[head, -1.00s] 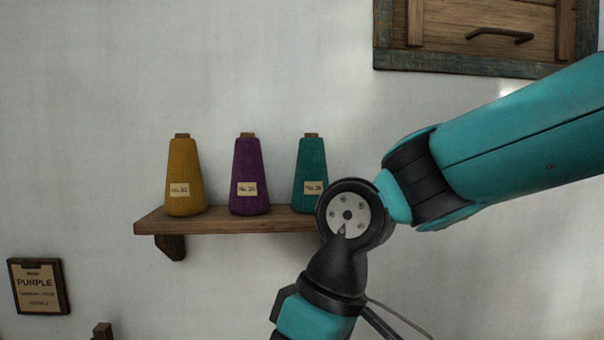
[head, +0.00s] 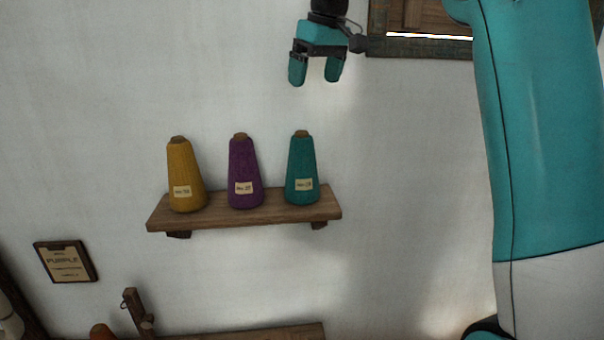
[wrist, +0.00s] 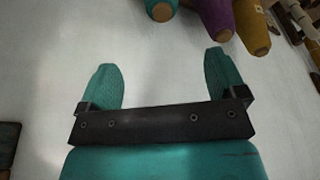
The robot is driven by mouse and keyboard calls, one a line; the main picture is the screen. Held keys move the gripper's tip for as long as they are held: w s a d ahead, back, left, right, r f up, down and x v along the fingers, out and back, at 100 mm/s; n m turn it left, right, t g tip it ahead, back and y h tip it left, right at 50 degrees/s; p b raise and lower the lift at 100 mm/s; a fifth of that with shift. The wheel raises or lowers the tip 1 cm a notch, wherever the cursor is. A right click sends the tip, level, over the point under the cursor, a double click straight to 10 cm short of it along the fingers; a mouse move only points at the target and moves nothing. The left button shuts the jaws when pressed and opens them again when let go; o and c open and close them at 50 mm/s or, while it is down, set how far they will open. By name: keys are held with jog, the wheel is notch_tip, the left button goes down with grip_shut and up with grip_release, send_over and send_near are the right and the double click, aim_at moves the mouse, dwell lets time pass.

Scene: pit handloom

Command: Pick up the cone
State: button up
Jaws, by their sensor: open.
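Three yarn cones stand upright in a row on a wooden wall shelf (head: 260,212): a mustard cone (head: 183,165) at left, a purple cone (head: 243,165) in the middle and a teal cone (head: 301,160) at right. Each has a small label. My gripper (head: 313,82) is open and empty, pointing down, above and slightly right of the teal cone, with a clear gap. In the wrist view the fingers (wrist: 165,75) are spread apart. The teal cone (wrist: 161,8), purple cone (wrist: 215,20) and mustard cone (wrist: 252,30) show at the top, partly cut off.
A wall plaque reading PURPLE (head: 66,262) hangs at lower left. A wooden shutter frame (head: 415,47) is at upper right, behind my gripper. A wooden post (head: 135,312) and a beam (head: 250,333) stand below the shelf.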

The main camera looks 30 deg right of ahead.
aim_at(303, 132)
jog(key=b+x, duration=0.1)
jog(key=x, duration=0.8)
jog(key=shift+w+f, duration=0.1)
jog(key=shift+f, duration=0.3)
jog(key=shift+p+x, duration=1.1)
jog(key=shift+x, duration=1.65)
jog(key=shift+a, duration=0.1)
jog(key=c, duration=1.4)
jog(key=shift+r, duration=0.1)
